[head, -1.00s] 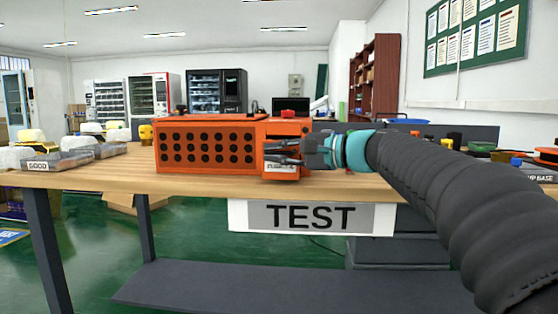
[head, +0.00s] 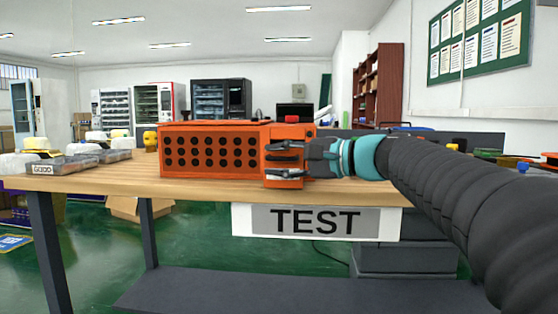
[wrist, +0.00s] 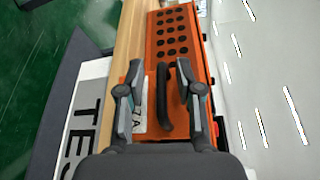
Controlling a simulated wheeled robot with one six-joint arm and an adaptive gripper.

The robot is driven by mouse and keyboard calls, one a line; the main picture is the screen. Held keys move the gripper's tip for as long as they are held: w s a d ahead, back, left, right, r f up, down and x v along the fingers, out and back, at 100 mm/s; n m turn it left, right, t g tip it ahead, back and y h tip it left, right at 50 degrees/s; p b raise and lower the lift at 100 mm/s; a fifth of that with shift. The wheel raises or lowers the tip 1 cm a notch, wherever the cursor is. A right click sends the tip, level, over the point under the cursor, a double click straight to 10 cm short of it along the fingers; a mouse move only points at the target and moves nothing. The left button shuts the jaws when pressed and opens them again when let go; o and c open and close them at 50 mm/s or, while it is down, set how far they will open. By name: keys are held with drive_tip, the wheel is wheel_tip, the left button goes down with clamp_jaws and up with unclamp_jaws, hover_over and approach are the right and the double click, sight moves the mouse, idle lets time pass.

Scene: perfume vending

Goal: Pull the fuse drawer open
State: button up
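An orange tester box (head: 210,150) with rows of black round holes stands on the wooden table. Its right-hand end face, with a black handle (wrist: 164,100) and a white label (wrist: 139,115) reading "7A", shows in the wrist view; I take this to be the fuse drawer front. My gripper (head: 270,161) is at this end, its fingers apart one above the other in the head view. In the wrist view my gripper (wrist: 158,80) is open, one finger on each side of the handle, with gaps between. The handle is hidden in the head view.
The table (head: 110,185) has a "TEST" sign (head: 315,221) on its front edge. Grey trays (head: 75,160), one marked "GOOD", stand at the left. A red-topped item (head: 291,119) shows behind the box. The tabletop between trays and box is mostly clear.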

drive_tip(key=v, duration=1.2)
drive_tip(key=shift+r, duration=0.1)
drive_tip(key=s+d+f+h, duration=0.1)
drive_tip(key=d+f+h, duration=0.15)
drive_tip(key=f, duration=0.45)
drive_tip(key=s+d+f+h+p, duration=0.1)
drive_tip(key=f+h, duration=0.2)
drive_tip(key=f, duration=0.4)
drive_tip(key=s+d+f+h, duration=0.1)
drive_tip(key=d+f+h, duration=0.15)
drive_tip(key=f, duration=0.35)
drive_tip(key=s+d+f+n+h+p, duration=0.1)
drive_tip(key=s+f+n+h+p, duration=0.2)
drive_tip(key=s, duration=0.6)
drive_tip(key=s+d+f+n+g+h+p, duration=0.1)
drive_tip(key=s+f+n+h+p, duration=0.3)
drive_tip(key=s, duration=0.6)
drive_tip(key=shift+d+f+h+p, duration=0.15)
drive_tip(key=shift+d+h+p, duration=0.2)
drive_tip(key=shift+d, duration=0.4)
drive_tip(key=shift+s, duration=0.1)
